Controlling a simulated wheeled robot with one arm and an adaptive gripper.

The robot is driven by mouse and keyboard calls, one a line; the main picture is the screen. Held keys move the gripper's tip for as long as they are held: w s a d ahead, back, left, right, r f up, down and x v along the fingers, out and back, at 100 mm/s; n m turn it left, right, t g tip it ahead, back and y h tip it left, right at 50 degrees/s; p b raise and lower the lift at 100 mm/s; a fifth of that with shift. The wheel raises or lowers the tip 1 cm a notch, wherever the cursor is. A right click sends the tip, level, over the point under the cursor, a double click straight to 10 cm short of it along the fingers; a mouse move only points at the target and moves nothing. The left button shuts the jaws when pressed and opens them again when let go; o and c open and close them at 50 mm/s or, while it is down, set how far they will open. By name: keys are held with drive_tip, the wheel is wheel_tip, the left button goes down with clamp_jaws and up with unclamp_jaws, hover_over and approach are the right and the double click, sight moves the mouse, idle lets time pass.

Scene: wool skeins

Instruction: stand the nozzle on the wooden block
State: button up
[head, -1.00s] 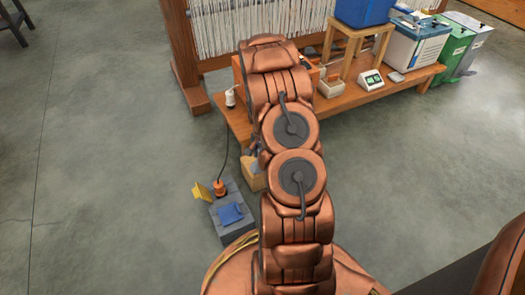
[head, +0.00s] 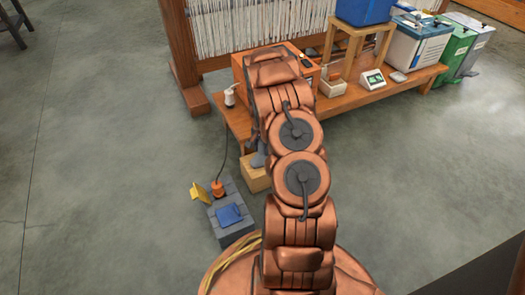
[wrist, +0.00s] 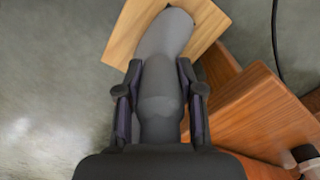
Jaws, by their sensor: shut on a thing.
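The nozzle (wrist: 160,95) is dark grey and smooth, with a wide rounded far end. My gripper (wrist: 160,78) is shut on it, one finger on each side. The pale wooden block (wrist: 122,45) lies beyond the nozzle's far end in the wrist view, which covers much of its top. I cannot tell whether they touch. In the head view the wooden block (head: 254,179) stands on the floor beside the low bench, with the grey nozzle (head: 258,159) showing just above it. My arm hides the gripper there.
The low wooden bench (head: 345,98) is close to the block and carries a scale (head: 372,80) and an orange box (head: 238,72). Open floor lies left.

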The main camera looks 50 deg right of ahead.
drive_tip(key=shift+f, duration=0.1)
drive_tip(key=o, duration=1.1)
